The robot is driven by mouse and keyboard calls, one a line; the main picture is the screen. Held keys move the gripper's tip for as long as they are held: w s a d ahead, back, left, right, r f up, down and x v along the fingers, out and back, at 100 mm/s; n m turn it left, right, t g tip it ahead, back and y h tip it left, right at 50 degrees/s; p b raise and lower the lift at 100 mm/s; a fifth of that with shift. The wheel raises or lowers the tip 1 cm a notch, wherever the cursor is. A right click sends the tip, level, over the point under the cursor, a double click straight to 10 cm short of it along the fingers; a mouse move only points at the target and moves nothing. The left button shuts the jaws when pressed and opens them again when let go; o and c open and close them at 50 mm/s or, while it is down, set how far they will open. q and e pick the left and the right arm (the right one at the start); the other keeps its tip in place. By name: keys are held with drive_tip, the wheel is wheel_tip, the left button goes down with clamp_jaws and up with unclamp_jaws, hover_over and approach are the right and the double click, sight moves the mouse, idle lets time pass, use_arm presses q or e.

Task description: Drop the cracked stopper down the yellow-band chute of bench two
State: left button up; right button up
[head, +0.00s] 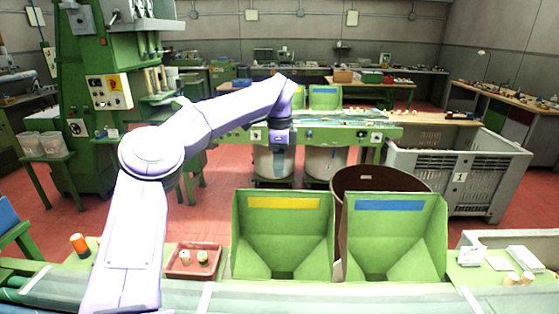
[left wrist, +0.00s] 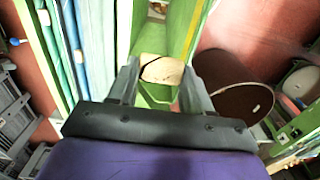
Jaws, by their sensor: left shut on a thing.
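My left gripper (left wrist: 160,84) is shut on a pale cork stopper (left wrist: 164,70); a dark crack line runs across its face. In the head view my left arm reaches forward, and its purple hand (head: 281,132) points down in front of the far green bench (head: 345,133). The fingertips and stopper are too small to make out there. A yellow-band chute (head: 284,203) and a blue-band chute (head: 394,206) stand on the near bench. The far bench has green chutes (head: 325,97) too, partly behind my arm. In the wrist view green surfaces (left wrist: 184,30) lie beneath the stopper. My right gripper is out of view.
A reddish tray (head: 178,272) with two stoppers lies on the near bench. A brown drum (head: 375,180) stands behind the near chutes. A grey crate (head: 418,165) stands right of the far bench. Red floor (head: 220,205) shows between the benches.

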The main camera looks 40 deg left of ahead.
use_arm(q)
drive_tip(key=f+b, duration=0.1)
drive_tip(key=f, duration=0.1)
drive_tip(key=f+b, duration=0.1)
drive_tip(key=f, duration=0.1)
drive_tip(key=shift+w+f+b, duration=0.2)
drive_tip(key=shift+f+b, duration=0.05)
drive_tip(key=shift+b, duration=0.05)
drive_tip(key=shift+f, duration=0.35)
drive_tip(key=o, duration=1.1)
drive_tip(key=shift+c, duration=0.2)
drive_tip(key=shift+r, duration=0.1)
